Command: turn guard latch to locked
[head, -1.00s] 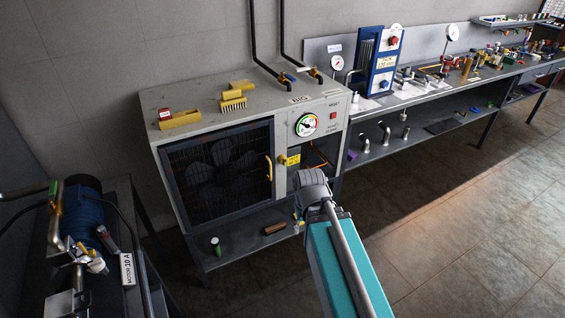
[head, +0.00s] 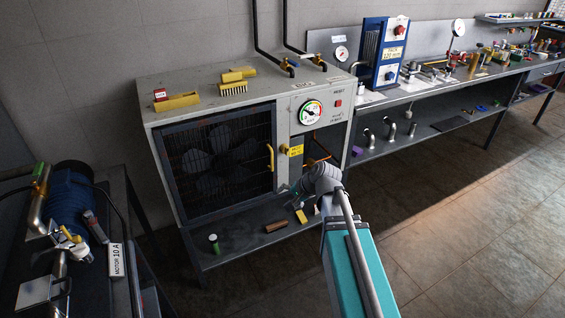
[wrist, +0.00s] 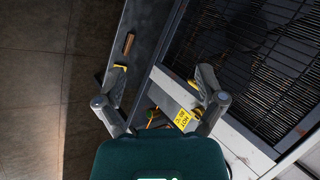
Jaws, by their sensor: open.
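The guard is a dark mesh door (head: 215,160) on the front of a grey cabinet, with a yellow handle (head: 270,157) at its right edge. A small yellow piece (head: 284,149), apparently the latch, sits right of the door beside a yellow label (head: 296,151). The label also shows in the wrist view (wrist: 182,119), near the right finger. I cannot make out the latch in the wrist view.
A gauge (head: 311,112) and red button (head: 338,103) sit above the label. A motor (head: 70,200) is at left, a long bench (head: 430,90) at right. Floor at right is clear.

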